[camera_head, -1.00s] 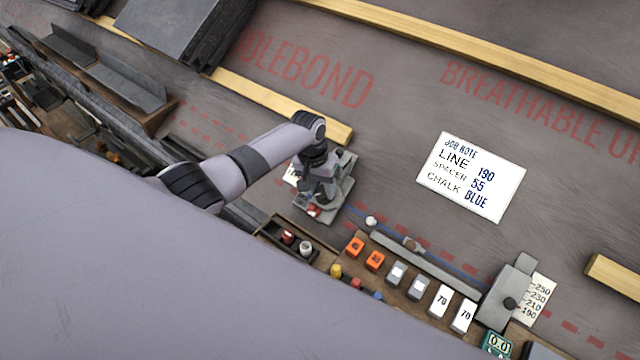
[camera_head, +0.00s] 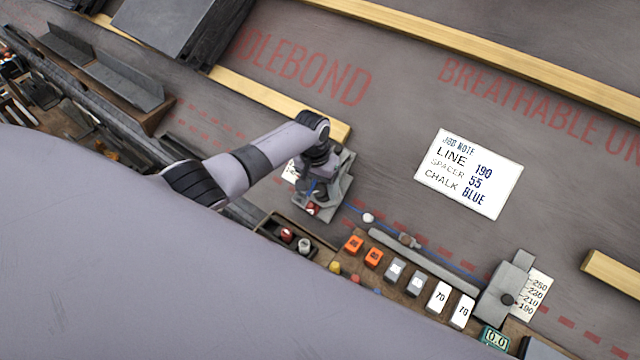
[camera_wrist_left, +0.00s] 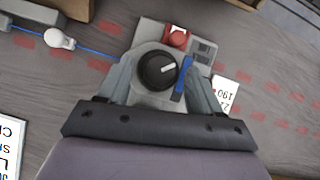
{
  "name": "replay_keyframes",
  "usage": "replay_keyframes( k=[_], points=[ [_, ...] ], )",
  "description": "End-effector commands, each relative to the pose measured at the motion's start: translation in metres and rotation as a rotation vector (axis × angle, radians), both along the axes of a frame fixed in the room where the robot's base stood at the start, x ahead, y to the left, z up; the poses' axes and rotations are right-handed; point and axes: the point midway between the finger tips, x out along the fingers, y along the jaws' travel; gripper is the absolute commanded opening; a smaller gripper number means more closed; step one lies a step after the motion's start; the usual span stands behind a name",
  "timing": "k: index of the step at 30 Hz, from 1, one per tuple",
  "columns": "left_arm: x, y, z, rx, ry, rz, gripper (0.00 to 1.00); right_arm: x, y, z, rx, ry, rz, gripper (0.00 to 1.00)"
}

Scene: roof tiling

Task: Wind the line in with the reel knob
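The reel (camera_head: 338,197) is a grey metal unit on the roof, mostly under my left gripper in the head view. In the left wrist view its round black knob (camera_wrist_left: 157,71) with a white mark shows, with a red part (camera_wrist_left: 177,37) and a blue bar (camera_wrist_left: 183,76) beside it. My left gripper (camera_wrist_left: 160,82) points down over the reel. Its fingers are spread on either side of the knob; contact cannot be made out. The blue line (camera_head: 452,266) runs from the reel to the right, past a white round piece (camera_head: 368,218). My right gripper is out of view.
A job note (camera_head: 470,175) reads line 190, spacer 55, chalk blue. A wooden tray (camera_head: 345,262) holds orange, grey and white blocks. A grey gauge block (camera_head: 506,291) stands beside a number card (camera_head: 531,296). Wooden battens (camera_head: 480,50) cross the roof.

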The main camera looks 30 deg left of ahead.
Motion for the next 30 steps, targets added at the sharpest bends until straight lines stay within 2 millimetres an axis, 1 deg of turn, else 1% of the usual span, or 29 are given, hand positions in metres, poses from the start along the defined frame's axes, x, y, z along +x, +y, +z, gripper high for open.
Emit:
replay_keyframes(
  k=[5, 8, 13, 18, 21, 25, 30],
  points=[
    [0.000, 0.000, 0.001, -0.001, -0.001, 0.000, 0.65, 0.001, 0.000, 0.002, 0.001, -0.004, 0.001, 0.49],
    [0.000, 0.000, 0.006, -0.001, -0.002, 0.001, 0.65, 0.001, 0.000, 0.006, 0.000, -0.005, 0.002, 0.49],
    [-0.001, 0.002, 0.029, -0.001, -0.003, 0.000, 0.65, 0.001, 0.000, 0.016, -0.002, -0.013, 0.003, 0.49],
    [-0.001, 0.005, 0.053, 0.000, -0.003, 0.000, 0.65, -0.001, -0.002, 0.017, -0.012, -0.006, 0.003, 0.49],
    [-0.002, 0.005, 0.063, 0.000, -0.002, 0.000, 0.65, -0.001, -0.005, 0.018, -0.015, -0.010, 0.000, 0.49],
    [-0.003, 0.006, 0.070, 0.000, -0.001, 0.001, 0.65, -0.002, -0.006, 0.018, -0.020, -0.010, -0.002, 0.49],
    [-0.003, 0.006, 0.071, 0.000, 0.000, 0.001, 0.65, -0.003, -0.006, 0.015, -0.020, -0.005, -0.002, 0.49]
  ],
)
